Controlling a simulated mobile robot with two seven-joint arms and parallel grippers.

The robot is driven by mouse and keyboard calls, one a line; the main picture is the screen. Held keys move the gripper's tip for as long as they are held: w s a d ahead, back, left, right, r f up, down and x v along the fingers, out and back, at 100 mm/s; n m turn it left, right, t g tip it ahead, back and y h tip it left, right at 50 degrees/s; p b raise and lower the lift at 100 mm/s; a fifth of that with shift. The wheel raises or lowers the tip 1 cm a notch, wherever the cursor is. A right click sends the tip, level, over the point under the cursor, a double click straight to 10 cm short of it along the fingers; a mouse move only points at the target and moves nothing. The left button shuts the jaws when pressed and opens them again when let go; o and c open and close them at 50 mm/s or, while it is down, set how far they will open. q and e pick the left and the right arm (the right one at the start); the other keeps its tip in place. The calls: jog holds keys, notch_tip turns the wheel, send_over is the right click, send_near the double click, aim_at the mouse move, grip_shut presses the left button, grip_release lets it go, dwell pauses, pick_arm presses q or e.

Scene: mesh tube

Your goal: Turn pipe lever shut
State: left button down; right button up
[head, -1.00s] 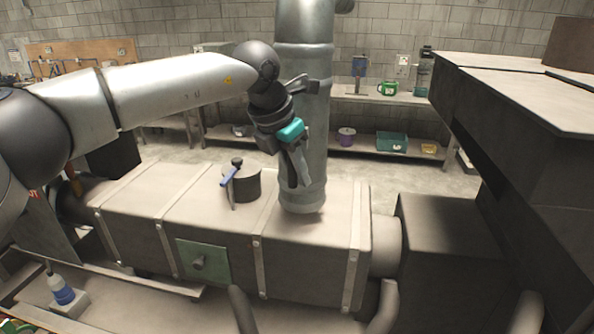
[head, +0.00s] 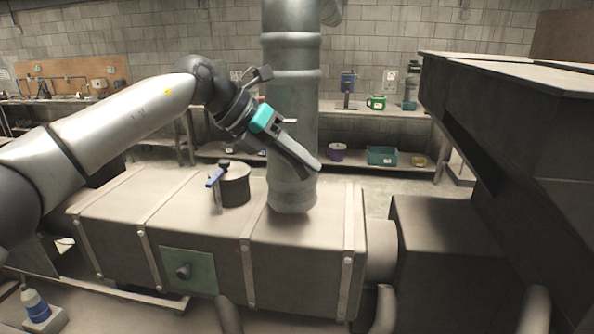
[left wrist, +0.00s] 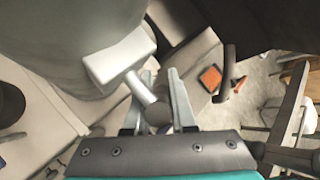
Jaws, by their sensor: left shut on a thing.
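The wide grey upright pipe (head: 291,80) stands on the boxy duct in the head view and fills the upper left of the left wrist view. A pale grey lever with a block-shaped head (left wrist: 120,58) and a round stem shows against the pipe in the left wrist view. My left gripper (head: 308,168), dark with a teal band, lies in front of the pipe, angled down to the right. In the left wrist view its fingers (left wrist: 157,105) are on either side of the lever's rounded end, closed on it. In the head view the gripper hides most of the lever. My right gripper is not seen.
A short dark stub with a blue handle (head: 217,176) stands on the beige duct (head: 180,215), left of the pipe. A large dark block (head: 510,140) stands at the right. A shelf behind holds a green can (head: 376,102) and bins. A bottle (head: 36,305) is at lower left.

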pick_arm(q)
jog(key=shift+d+r+h, duration=0.1)
jog(key=shift+r+h, duration=0.15)
jog(key=shift+h, duration=0.15)
jog(key=c, duration=0.8)
grip_release()
jog(key=shift+f, duration=0.1)
jog(key=shift+o, duration=0.2)
jog(key=shift+a+r+b, duration=0.3)
jog(key=shift+a+b, duration=0.05)
jog(key=shift+a, duration=0.1)
jog(key=b+v, duration=0.1)
jog(key=v, duration=1.3)
jog(key=shift+s+b, duration=0.2)
jog(key=shift+b, duration=0.2)
jog(key=shift+r, duration=0.1)
